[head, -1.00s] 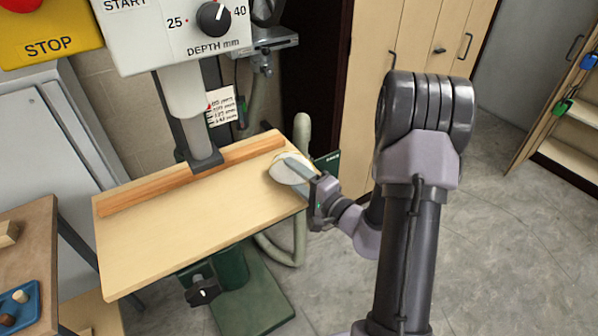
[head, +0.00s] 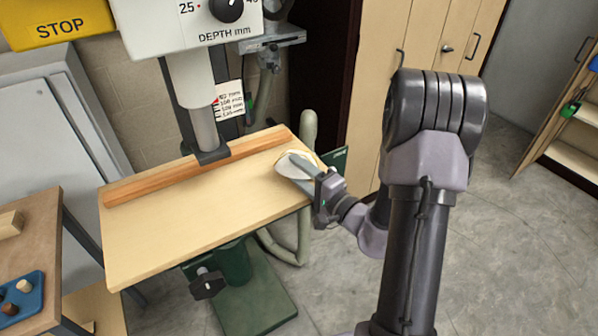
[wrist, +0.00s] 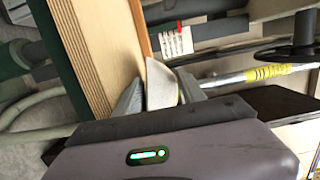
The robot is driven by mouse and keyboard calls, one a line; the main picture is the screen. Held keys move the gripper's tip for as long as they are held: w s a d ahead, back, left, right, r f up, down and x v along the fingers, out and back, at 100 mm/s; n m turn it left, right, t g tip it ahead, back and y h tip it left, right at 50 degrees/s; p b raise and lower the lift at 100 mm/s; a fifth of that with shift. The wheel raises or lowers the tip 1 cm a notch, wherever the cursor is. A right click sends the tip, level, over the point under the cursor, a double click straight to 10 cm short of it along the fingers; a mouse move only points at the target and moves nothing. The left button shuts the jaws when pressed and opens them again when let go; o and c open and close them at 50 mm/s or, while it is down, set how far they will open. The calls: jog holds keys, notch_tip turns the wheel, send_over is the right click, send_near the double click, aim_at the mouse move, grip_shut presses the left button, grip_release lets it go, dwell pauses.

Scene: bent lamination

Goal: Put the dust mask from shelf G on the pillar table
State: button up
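The dust mask (head: 288,168) is a pale, cup-shaped piece with a yellowish strap edge. It is at the right end of the pillar table (head: 190,225), a light wooden board under the drill head. My gripper (head: 303,164) reaches in from the right and is shut on the mask. In the wrist view the mask (wrist: 162,84) sits between the two fingers (wrist: 160,95), close beside the table's layered edge (wrist: 88,55). I cannot tell whether the mask touches the board. Part of it is hidden by the gripper.
A wooden fence (head: 200,168) runs along the back of the table, with the drill column (head: 203,125) above it. The board's middle and front are bare. A workbench (head: 28,225) with a blue tray (head: 22,297) stands at left. Tall cabinets (head: 425,50) stand behind.

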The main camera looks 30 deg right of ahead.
jog(key=shift+r+p, duration=0.45)
jog(key=shift+p, duration=0.25)
jog(key=shift+s+d+r+p, duration=0.1)
jog(key=shift+s+r+p, duration=0.05)
jog(key=shift+r+p, duration=0.3)
jog(key=s+d, duration=0.2)
jog(key=s, duration=0.9)
jog(key=shift+s+f, duration=0.25)
jog(key=shift+f, duration=0.15)
jog(key=o, duration=1)
jog(key=shift+d, duration=0.1)
jog(key=shift+o, duration=0.2)
jog(key=s+d+p, duration=0.3)
jog(key=s, duration=1.4)
jog(key=shift+d, duration=0.2)
jog(key=shift+f, duration=0.1)
